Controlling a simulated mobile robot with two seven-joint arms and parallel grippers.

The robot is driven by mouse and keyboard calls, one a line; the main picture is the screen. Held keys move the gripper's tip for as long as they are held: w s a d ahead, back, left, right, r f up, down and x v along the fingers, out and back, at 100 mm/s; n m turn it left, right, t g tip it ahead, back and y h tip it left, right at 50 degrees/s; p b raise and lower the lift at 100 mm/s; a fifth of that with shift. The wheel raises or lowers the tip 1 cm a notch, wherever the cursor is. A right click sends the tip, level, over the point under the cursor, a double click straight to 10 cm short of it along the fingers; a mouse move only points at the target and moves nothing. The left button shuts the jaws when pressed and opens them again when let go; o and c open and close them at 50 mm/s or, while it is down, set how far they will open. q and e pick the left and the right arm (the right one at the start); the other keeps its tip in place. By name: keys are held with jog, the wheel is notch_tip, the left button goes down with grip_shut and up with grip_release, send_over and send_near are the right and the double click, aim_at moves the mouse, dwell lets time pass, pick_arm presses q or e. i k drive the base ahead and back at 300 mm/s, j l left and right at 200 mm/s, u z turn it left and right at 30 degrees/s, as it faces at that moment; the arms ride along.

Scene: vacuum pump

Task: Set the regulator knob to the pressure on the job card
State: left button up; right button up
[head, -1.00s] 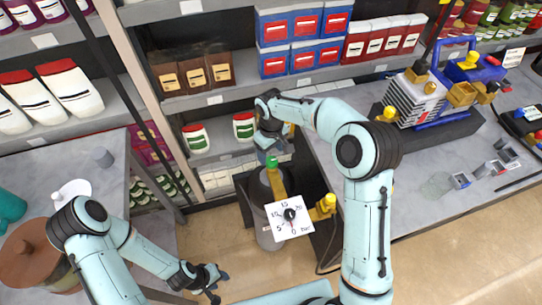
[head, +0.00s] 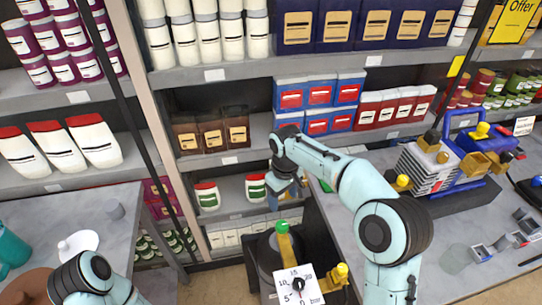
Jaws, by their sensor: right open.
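The regulator's white dial plate (head: 283,274) is at the bottom edge, marked 5, 10, 15, 20 and bar. Its black knob (head: 298,285) sits in the middle; the picture edge cuts off the plate's lower part, and I cannot tell the knob's setting. Behind it stands a dark grey cylinder (head: 266,262) with a green cap (head: 282,226) and a yellow strip. My right gripper (head: 287,187) is open and empty, above and beyond the cap, apart from the knob. My left arm shows at lower left, but its gripper is out of view.
A grey bench (head: 455,260) at right carries a blue and yellow pump (head: 470,150) and small grey parts. A yellow fitting (head: 335,275) sits beside the dial. Stocked shelves (head: 240,158) stand behind. A grey table (head: 110,195) is at left.

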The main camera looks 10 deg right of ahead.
aim_at(298, 283)
jog(key=k, duration=1)
